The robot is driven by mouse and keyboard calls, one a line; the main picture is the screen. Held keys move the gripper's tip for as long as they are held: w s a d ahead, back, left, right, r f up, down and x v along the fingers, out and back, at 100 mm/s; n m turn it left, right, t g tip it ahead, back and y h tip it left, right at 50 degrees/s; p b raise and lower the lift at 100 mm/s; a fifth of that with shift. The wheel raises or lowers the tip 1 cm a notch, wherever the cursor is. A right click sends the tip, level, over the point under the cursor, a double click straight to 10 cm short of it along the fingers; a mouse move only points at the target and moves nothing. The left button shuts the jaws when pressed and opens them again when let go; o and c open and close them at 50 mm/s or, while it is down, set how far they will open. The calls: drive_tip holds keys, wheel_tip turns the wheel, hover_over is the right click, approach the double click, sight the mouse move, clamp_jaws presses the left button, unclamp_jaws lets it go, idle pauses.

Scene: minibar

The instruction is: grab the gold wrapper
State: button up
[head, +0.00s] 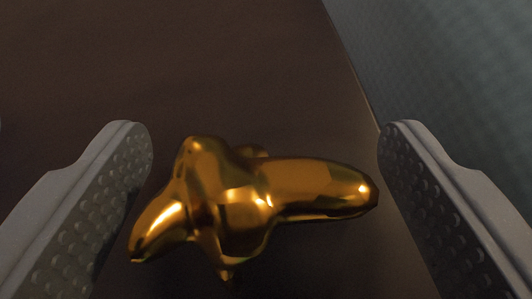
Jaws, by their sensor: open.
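The gold wrapper (235,205) is a shiny, crumpled, lumpy piece lying on a dark brown surface (190,60) in the lower middle of the head view. Its long lobe points right and a shorter lobe points to the lower left. My gripper (264,140) is open, with one grey dimpled finger on each side of the wrapper. The wrapper's right tip appears very close to the right finger; I cannot tell whether they touch. The left end lies near the left finger.
A grey-blue textured surface (450,70) runs along the right side, beyond the edge of the brown surface and behind the right finger. The brown surface above the wrapper is clear.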

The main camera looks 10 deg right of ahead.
drive_tip(key=c, duration=1)
